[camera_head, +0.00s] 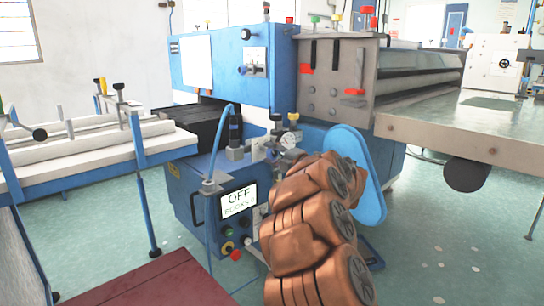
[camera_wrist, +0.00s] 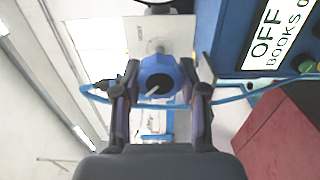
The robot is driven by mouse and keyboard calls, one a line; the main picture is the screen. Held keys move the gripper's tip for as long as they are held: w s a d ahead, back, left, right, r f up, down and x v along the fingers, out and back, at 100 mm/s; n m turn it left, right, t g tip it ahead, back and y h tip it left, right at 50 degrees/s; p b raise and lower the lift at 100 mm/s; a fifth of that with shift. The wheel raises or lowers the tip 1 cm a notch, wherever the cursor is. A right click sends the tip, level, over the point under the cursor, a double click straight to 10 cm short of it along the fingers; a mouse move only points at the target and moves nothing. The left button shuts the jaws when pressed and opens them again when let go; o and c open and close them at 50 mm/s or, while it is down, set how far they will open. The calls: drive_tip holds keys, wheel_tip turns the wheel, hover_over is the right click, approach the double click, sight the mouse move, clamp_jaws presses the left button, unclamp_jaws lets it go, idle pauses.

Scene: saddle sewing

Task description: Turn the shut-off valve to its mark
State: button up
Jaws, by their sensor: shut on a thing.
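The blue round valve knob (camera_wrist: 158,72) sits between the fingertips of my gripper (camera_wrist: 160,74) in the wrist view. A pale pointer or slot shows on its face, slanting to the upper right. My gripper is shut on the knob, one finger on each side. A white plate (camera_wrist: 178,30) lies beyond the knob; I cannot make out a mark on it.
A dark blue control box (camera_head: 188,207) with an OFF display (camera_head: 238,200) stands left of my arm. A blue guard (camera_head: 368,190) is at the right.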

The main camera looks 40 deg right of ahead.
drive_tip(key=o, duration=1.2)
drive_tip(key=shift+c, duration=0.2)
drive_tip(key=s, duration=1.2)
drive_tip(key=shift+a, duration=0.15)
